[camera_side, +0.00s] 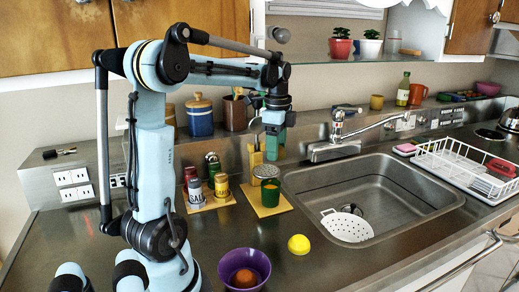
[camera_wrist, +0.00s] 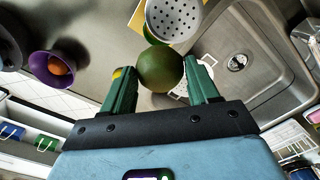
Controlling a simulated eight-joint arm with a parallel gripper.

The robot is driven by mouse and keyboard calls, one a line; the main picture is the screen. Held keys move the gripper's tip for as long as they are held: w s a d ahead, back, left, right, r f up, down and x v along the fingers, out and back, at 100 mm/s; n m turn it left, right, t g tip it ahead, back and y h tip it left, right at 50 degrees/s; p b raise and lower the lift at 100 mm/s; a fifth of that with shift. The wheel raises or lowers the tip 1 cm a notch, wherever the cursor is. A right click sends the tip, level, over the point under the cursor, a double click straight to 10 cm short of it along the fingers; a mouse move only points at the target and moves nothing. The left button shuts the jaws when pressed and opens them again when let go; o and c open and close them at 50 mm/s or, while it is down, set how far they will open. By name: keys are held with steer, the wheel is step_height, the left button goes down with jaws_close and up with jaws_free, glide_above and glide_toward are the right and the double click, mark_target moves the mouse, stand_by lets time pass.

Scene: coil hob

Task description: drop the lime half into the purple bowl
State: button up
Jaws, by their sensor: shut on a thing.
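My gripper (camera_wrist: 160,66) is shut on a dark green round piece, the lime half (camera_wrist: 160,70), between its two green fingers. In the side view my gripper (camera_side: 272,150) hangs fingers down, above and behind the counter near the sink's left edge. There I cannot tell the lime half from the green fingers. The purple bowl (camera_side: 244,268) stands at the front of the counter, well apart from my gripper, with an orange-brown round thing inside. The bowl (camera_wrist: 38,66) also shows at the left of the wrist view.
A green canister with a perforated lid (camera_side: 267,188) stands on a yellow board below my gripper. Salt and other jars (camera_side: 208,190) stand left of the canister. The sink (camera_side: 400,195) holds a white strainer (camera_side: 347,225).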

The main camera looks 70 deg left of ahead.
steer(key=w+d+r, duration=0.1)
steer(key=d+r, duration=0.3)
steer(key=d, duration=0.2)
steer(key=shift+d, duration=0.4)
steer(key=shift+w, duration=0.1)
steer(key=s+d, duration=0.9)
steer(key=d, duration=0.2)
steer(key=s+d+f, duration=0.6)
steer(key=s, duration=0.4)
steer(key=shift+w+a+f, duration=0.1)
steer(key=shift+w+f, duration=0.05)
steer(key=shift+f, duration=1.25)
steer(key=shift+w+f, duration=0.1)
steer(key=shift+f, duration=1.25)
